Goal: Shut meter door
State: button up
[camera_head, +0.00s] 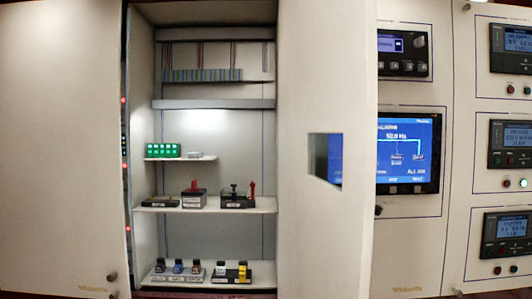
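One tall pale cabinet door (325,80) stands swung open to the right of an open cabinet bay. It has a rectangular cut-out window, through which part of a blue screen shows. The door covers part of the panel behind it. I cannot tell for sure that this is the meter door, as no label on it is readable. The open cabinet bay (215,135) shows its lit inside. My gripper is not in view.
Shelves in the bay hold a green terminal block (163,150), black devices with red parts (237,198) and several small switches (178,268). A closed panel (60,150) is at left. Screens and meters (408,150) fill the right side.

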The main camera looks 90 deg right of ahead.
aim_at(328, 73)
jog(key=k+l+z, duration=0.3)
jog(key=k, duration=0.2)
jog(key=k+l+z, duration=0.25)
jog(key=k+l, duration=0.15)
jog(key=k+l+z, duration=0.4)
jog(key=j+z, duration=0.15)
jog(key=z, duration=0.75)
jog(key=k+j+u, duration=0.15)
jog(key=k, duration=0.35)
